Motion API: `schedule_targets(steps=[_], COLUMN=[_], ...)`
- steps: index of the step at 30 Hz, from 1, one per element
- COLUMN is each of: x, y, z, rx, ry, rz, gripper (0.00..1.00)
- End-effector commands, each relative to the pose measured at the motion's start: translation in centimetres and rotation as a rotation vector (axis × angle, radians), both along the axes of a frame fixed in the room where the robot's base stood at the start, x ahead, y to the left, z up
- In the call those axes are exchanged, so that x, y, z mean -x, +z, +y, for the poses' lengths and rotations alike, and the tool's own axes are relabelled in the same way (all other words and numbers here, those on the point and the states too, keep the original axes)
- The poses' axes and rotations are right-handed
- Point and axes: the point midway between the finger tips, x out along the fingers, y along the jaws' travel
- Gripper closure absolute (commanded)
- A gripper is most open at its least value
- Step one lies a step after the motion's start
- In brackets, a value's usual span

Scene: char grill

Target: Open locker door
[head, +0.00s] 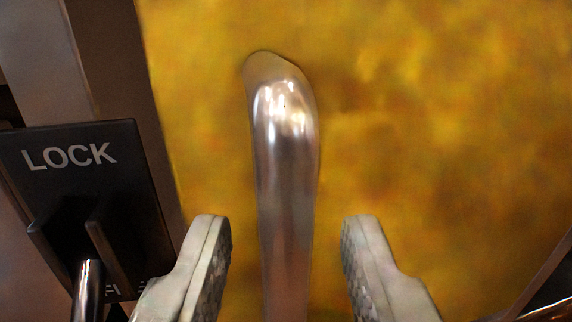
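The locker door (440,110) is a mottled yellow-brown panel that fills most of the head view. A shiny metal bar handle (287,170) stands out from it, running up the middle of the picture, its upper end curving toward the panel. My gripper (287,235) is open, with one grey finger on each side of the handle and a gap visible on both sides. The lower end of the handle is cut off by the picture edge.
A black lock box (85,165) marked "LOCK" is at the left, with a metal lever (87,285) at its bottom; its lower lettering is partly hidden. A grey metal frame post (120,70) runs along the door's left edge. Another dark edge shows at the lower right.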

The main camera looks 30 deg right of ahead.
Motion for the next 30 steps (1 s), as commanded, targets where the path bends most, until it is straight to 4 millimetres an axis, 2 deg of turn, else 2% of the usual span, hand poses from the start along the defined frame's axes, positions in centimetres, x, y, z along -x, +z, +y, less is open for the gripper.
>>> schedule_targets(steps=[6,16,17,22,30], x=[-1.7,-1.9,-1.9,-1.9,-1.8], y=[0.0,0.0,0.0,0.0,0.0], z=[-0.9,-1.0,-1.0,-1.0,-1.1], rx=[0.0,0.0,0.0,0.0,0.0], ry=[0.0,0.0,0.0,0.0,0.003], rz=[0.0,0.0,0.0,0.0,0.0], gripper=[0.65,0.65,0.67,1.0,1.0])
